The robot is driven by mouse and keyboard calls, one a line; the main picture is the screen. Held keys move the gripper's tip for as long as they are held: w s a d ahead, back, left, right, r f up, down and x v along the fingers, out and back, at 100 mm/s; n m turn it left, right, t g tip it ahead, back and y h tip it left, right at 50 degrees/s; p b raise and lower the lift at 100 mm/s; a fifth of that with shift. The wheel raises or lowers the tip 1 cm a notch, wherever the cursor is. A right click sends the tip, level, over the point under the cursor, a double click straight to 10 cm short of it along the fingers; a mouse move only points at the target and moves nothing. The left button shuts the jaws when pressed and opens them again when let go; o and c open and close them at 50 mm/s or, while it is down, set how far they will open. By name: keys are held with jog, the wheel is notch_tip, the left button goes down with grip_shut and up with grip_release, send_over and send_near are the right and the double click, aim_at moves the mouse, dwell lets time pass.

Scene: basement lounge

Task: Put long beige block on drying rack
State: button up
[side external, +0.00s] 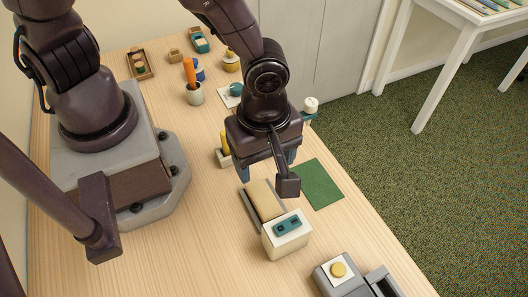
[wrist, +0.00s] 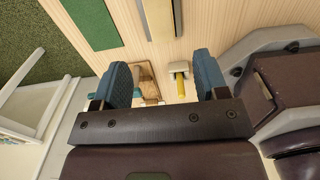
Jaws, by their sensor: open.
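A long beige block (side external: 264,199) lies on the table in front of my gripper, between or on grey strips (side external: 248,211); I cannot tell which. In the wrist view the beige block (wrist: 159,18) shows at the top edge, cut off by the frame. My gripper (side external: 268,160) is above the table, behind the block in the side view, with its blue pads apart. In the wrist view my gripper (wrist: 163,82) is open, with nothing held between its fingers. I cannot clearly identify a drying rack; the grey strips may be part of it.
A white box with a teal top (side external: 287,236) stands at the block's near end. A green mat (side external: 318,184) lies to the right. Grey equipment (side external: 350,277) is at the front. A cup with an orange-handled item (side external: 194,94) and a wooden tray (side external: 140,65) are farther back.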

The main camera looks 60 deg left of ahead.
jog(key=shift+a+r, duration=0.1)
jog(key=shift+r, duration=0.35)
jog(key=s+a+r+m+t, duration=0.2)
jog(key=a+r+m+t, duration=0.3)
jog(key=a+r+m, duration=1.2)
notch_tip(320, 180, up, 4)
jog(key=shift+s+a+r+m+t, duration=0.1)
jog(key=shift+s+a+m+t, duration=0.15)
jog(key=shift+m, duration=0.25)
